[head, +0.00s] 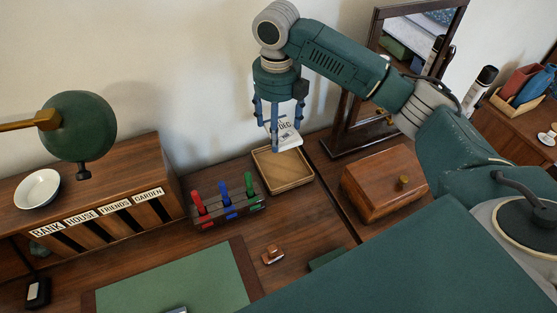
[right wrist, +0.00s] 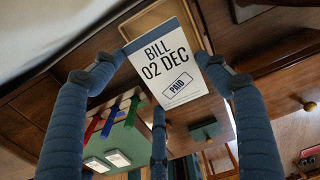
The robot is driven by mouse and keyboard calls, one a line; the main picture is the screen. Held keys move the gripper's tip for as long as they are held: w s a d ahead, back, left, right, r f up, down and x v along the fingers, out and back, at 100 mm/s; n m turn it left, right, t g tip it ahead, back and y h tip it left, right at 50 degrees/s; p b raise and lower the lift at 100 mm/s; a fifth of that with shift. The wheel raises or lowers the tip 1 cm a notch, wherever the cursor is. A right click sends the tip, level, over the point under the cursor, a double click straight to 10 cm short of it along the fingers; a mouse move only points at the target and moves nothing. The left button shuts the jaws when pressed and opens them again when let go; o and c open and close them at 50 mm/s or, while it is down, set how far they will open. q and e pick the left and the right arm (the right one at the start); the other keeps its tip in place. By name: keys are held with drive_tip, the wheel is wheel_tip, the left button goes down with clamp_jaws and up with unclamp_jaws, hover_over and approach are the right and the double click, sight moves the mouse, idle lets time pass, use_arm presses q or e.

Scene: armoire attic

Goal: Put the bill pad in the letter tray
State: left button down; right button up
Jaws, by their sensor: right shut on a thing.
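The bill pad (head: 287,136) is a small white block with a dark band. In the right wrist view the pad (right wrist: 165,62) reads "BILL 02 DEC" with a "PAID" stamp. My right gripper (head: 274,124) is shut on the pad, its blue fingers pointing down. In the right wrist view fingers of the right gripper (right wrist: 166,68) flank the pad's sides. The letter tray (head: 300,179) is a shallow, light-wood tray on the desk against the wall. The pad is held above the tray's back part, apart from its floor. The tray looks empty where visible. My left gripper is not in view.
A rack with red, blue and green stamps (head: 228,207) stands left of the tray. A wooden box with a knob (head: 383,187) and a mirror (head: 345,130) stand right. A labelled sorter (head: 95,200) and green lamp (head: 78,125) are left. A green desk mat (head: 175,280) lies in front.

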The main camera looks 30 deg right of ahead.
sight(278, 169)
wheel_tip(278, 169, down, 14)
drive_tip(key=shift+w+d+f+p, duration=0.1)
drive_tip(key=shift+f+p, duration=0.1)
drive_tip(key=shift+p, duration=0.25)
drive_tip(key=o, duration=1.2)
drive_tip(key=shift+f, duration=0.15)
wheel_tip(278, 169, up, 12)
drive_tip(key=shift+r+b, duration=0.2)
drive_tip(key=shift+b, duration=0.45)
